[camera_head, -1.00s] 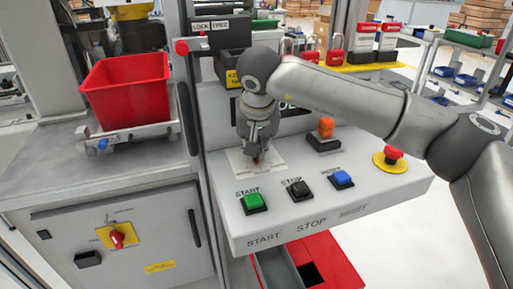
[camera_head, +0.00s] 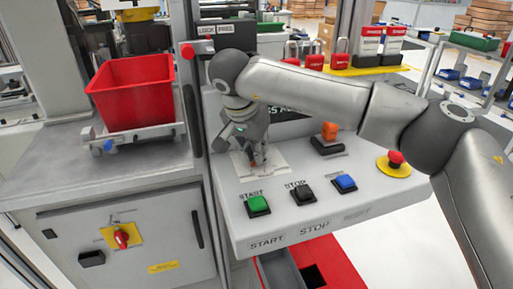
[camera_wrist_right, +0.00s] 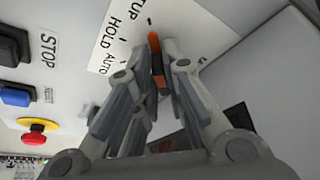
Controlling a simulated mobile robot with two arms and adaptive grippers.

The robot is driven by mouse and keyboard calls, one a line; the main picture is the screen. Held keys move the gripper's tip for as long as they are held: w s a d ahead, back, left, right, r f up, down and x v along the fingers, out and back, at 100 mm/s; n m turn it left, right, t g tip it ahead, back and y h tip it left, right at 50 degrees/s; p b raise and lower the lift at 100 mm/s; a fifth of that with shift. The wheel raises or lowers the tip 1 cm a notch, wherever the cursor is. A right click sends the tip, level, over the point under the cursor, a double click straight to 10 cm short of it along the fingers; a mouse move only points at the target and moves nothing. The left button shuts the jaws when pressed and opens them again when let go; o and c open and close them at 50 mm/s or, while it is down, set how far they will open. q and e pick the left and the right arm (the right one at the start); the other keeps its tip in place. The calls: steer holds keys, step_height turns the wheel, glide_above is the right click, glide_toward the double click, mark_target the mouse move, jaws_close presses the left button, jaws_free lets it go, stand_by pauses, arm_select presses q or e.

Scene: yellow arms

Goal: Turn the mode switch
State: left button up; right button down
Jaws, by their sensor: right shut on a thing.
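The mode switch (camera_wrist_right: 155,53) shows in the right wrist view as a small dark knob with an orange mark, between my fingertips. Its white label plate (camera_wrist_right: 108,50) reads HOLD, AUTO and a word ending in UP. In the head view the plate (camera_head: 277,158) lies on the left of the sloped panel, and the knob is mostly hidden by the gripper. My right gripper (camera_head: 258,160) is shut on the switch; its fingers also show in the wrist view (camera_wrist_right: 160,62). The gripper leans, with its wrist up and to the left. My left gripper is not in view.
The panel holds a green START button (camera_head: 258,204), a black STOP button (camera_head: 301,192), a blue button (camera_head: 344,183), an orange switch (camera_head: 329,131) and a red emergency stop (camera_head: 395,160). A red bin (camera_head: 130,92) stands at left. Padlocks and tags sit behind the panel.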

stand_by(0.3)
steer(key=c, duration=1.5)
jaws_free()
steer(key=v, duration=1.2)
